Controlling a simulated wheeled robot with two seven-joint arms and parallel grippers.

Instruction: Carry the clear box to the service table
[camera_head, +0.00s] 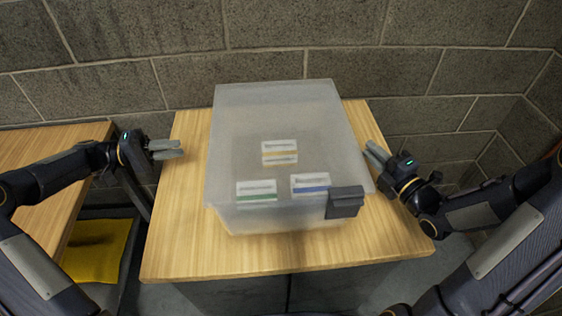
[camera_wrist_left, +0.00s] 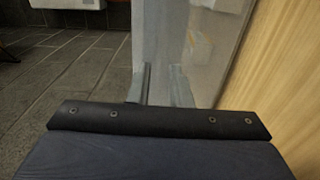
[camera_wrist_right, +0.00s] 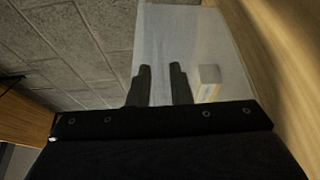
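The clear box (camera_head: 285,115) stands on the middle wooden table, with a dark latch (camera_head: 345,202) at its front right. Inside are small labelled packs: orange (camera_head: 280,152), green (camera_head: 257,191) and blue (camera_head: 310,186). My left gripper (camera_head: 172,149) is open and empty, apart from the box's left side. My right gripper (camera_head: 378,156) is open and empty, close to the right side; I cannot tell whether it touches. The box also shows beyond the fingers in the left wrist view (camera_wrist_left: 208,45) and right wrist view (camera_wrist_right: 185,40).
The middle table (camera_head: 175,245) has bare wood around the box. Another wooden table (camera_head: 35,150) stands at the left; I cannot tell which is the service table. A yellow item (camera_head: 100,252) lies low between them. A block wall (camera_head: 200,70) closes the back.

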